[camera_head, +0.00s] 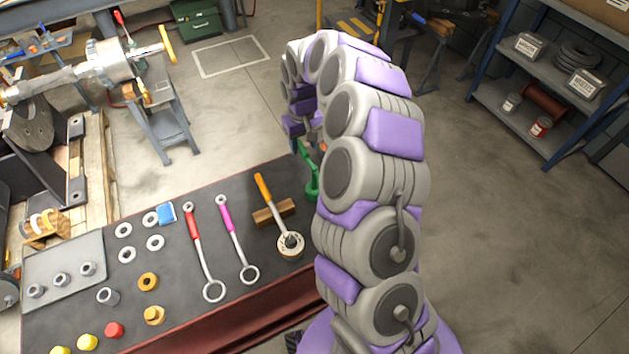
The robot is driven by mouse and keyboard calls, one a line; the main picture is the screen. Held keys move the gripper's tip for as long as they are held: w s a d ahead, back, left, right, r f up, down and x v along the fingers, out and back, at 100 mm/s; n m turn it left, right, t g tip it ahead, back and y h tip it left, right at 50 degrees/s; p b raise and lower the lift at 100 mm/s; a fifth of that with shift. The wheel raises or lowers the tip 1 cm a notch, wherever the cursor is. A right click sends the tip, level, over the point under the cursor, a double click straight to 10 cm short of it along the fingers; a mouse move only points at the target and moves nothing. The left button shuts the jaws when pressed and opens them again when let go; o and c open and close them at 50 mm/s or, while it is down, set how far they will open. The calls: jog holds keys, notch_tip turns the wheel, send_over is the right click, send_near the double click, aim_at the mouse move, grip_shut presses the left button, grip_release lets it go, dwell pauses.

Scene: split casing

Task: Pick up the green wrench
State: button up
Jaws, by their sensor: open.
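The green wrench (312,180) is at the far right end of the dark bench top, partly hidden behind my arm. Its lower ring shows near the bench and its shaft runs up toward my gripper. My gripper (309,147) points down over the wrench's upper part, with its fingers mostly hidden by my own arm links. It is open. I cannot tell whether the fingers touch the wrench or surround it.
Left of the green wrench lie an orange-handled ratchet (290,243) on a wooden block (267,212), a magenta wrench (236,238) and a red wrench (201,253). Washers, nuts and a grey tray (62,252) fill the bench's left side. Shelves (545,70) stand at right.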

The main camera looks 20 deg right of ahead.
jog(key=shift+a+f, duration=0.15)
jog(key=shift+f, duration=1.05)
notch_tip(320, 180, down, 4)
jog(key=shift+w+f+b, duration=0.1)
jog(key=shift+w+b, duration=0.05)
jog(key=shift+b, duration=0.7)
jog(key=shift+c, duration=0.2)
grip_shut()
